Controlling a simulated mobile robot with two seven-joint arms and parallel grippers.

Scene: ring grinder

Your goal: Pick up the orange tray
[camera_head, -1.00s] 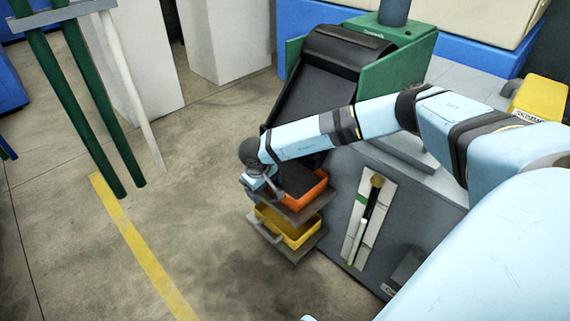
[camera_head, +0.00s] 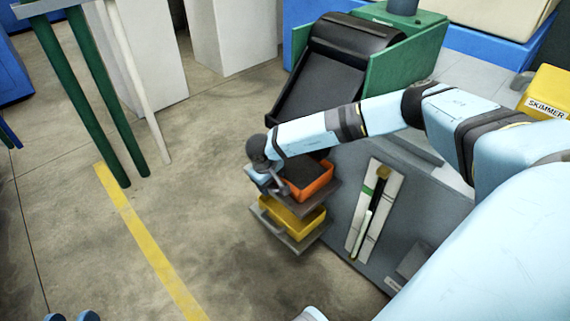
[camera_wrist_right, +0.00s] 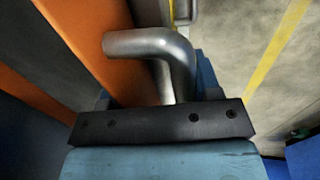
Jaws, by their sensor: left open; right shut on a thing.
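The orange tray (camera_head: 319,184) sits on the upper grey shelf (camera_head: 326,199) at the side of the machine, with dark material inside. My right gripper (camera_head: 270,184) is at its left end and is shut on the tray's metal handle. In the right wrist view the bent grey handle (camera_wrist_right: 172,62) stands out from the orange wall (camera_wrist_right: 95,45), between the fingers. My right arm hides part of the tray in the head view. My left gripper (camera_head: 72,317) shows only blue fingertips at the bottom left edge, apart from each other and empty.
A yellow tray (camera_head: 298,220) sits on a lower shelf directly below. A panel with a brush (camera_head: 376,205) is to the right, and the black chute (camera_head: 322,85) with green sides is behind. Green posts (camera_head: 103,110) stand at left. The floor between is clear.

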